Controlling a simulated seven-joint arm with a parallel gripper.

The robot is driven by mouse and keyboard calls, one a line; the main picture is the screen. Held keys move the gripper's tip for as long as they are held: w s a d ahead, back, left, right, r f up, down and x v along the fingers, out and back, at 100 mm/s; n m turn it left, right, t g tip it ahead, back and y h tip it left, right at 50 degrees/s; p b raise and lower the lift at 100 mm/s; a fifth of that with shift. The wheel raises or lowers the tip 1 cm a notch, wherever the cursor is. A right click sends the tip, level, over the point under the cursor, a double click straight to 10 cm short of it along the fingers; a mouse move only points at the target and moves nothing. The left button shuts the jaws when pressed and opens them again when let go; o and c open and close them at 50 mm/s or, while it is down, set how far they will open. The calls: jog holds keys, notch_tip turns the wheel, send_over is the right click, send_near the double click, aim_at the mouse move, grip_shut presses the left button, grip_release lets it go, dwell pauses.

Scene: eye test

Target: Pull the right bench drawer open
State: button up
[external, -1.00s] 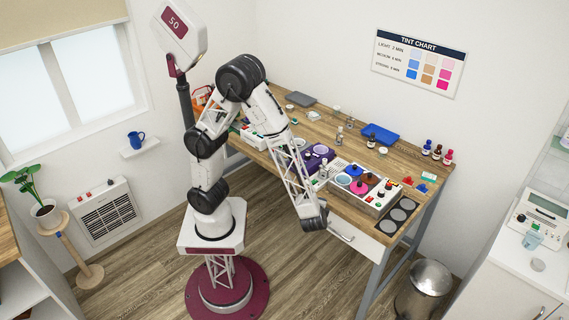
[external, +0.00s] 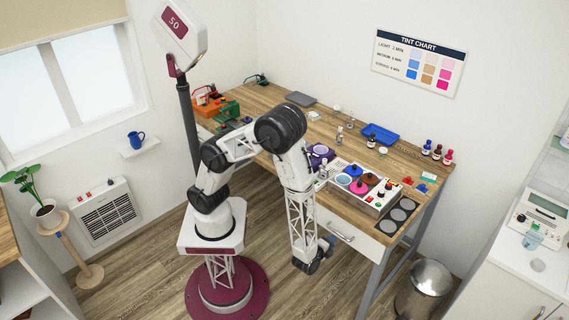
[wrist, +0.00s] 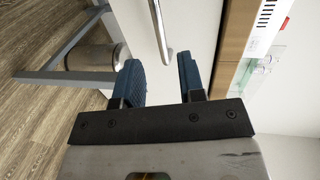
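The right bench drawer (external: 362,244) has a pale front under the bench top and looks shut. Its silver bar handle (external: 341,232) shows just right of my gripper (external: 327,246), which hangs low in front of the bench. In the wrist view the handle (wrist: 161,28) lies ahead of the fingertips, about in line with the gap between them, and it looks apart from both. My gripper (wrist: 160,75) is open, with two blue-padded fingers and nothing between them. The drawer front (wrist: 138,25) fills the area behind the handle.
The wooden bench top (external: 424,166) carries bottles, a blue tray (external: 378,134) and a control panel (external: 385,197). A grey bench leg (external: 382,275) and a metal bin (external: 427,283) stand right of the drawer. The floor in front is clear.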

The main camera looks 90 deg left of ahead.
aim_at(341, 235)
jog(key=shift+w+a, duration=0.1)
dwell(0.3)
jog(key=shift+x, duration=3.8)
grip_shut()
